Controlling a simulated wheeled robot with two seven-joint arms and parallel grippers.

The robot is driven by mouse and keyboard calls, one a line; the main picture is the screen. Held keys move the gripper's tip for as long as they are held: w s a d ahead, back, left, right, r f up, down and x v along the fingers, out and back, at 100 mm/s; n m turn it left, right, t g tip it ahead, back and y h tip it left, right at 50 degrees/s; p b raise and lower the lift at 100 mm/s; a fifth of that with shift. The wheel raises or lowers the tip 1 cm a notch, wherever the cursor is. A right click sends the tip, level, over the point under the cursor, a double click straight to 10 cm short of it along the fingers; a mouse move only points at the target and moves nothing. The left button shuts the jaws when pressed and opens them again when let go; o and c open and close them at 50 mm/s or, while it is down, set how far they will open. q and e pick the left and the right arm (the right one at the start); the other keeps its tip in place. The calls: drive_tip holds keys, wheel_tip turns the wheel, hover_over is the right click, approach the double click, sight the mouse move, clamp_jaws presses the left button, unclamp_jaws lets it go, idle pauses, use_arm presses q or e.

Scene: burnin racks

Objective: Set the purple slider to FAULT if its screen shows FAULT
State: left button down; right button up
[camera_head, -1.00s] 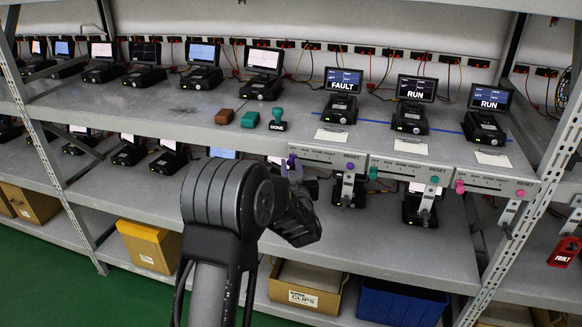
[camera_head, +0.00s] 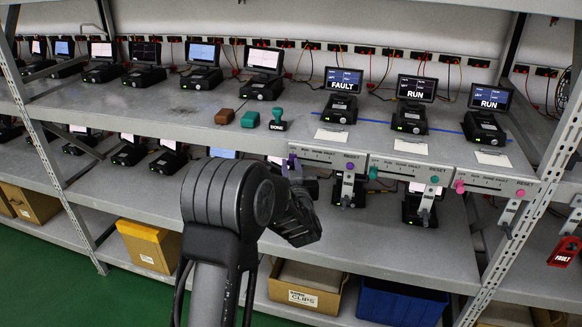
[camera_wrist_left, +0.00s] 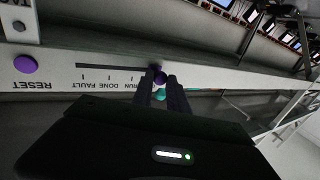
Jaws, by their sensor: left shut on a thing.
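The screen (camera_head: 343,81) above the purple panel reads FAULT. The purple slider knob (camera_head: 292,160) is at the left end of its panel (camera_head: 325,156), away from the purple RESET button (camera_head: 350,166). My left gripper (camera_head: 291,169) is at that knob, its fingers partly hidden by my arm. In the left wrist view, the panel appears upside down and the fingertips (camera_wrist_left: 160,78) are shut on the purple knob (camera_wrist_left: 158,70). The knob is beyond the RUN mark there, with DONE and FAULT farther along the slot (camera_wrist_left: 110,68). My right gripper is not in view.
Two more screens (camera_head: 416,89) (camera_head: 490,97) read RUN, above panels with teal (camera_head: 373,172) and pink (camera_head: 459,186) knobs. Several stamps, including a teal one (camera_head: 278,120), stand on the shelf left of the panels. Boxes sit low down.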

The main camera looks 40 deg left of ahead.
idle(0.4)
use_arm(q)
drive_tip(key=w+d, duration=0.1)
drive_tip(key=d, duration=0.2)
drive_tip(key=w+d+b, duration=0.1)
drive_tip(key=d, duration=0.3)
drive_tip(key=w+d, duration=0.1)
drive_tip(key=d, duration=0.2)
drive_tip(key=shift+w+d+b, duration=0.15)
drive_tip(key=shift+w+b, duration=0.15)
drive_tip(key=shift+b, duration=0.05)
drive_tip(key=c, duration=1.3)
unclamp_jaws()
drive_tip(key=shift+c, duration=0.2)
drive_tip(key=b, duration=0.2)
approach(327, 162)
drive_tip(key=v, duration=0.3)
drive_tip(key=shift+s, duration=0.2)
drive_tip(key=shift+d+f, duration=0.1)
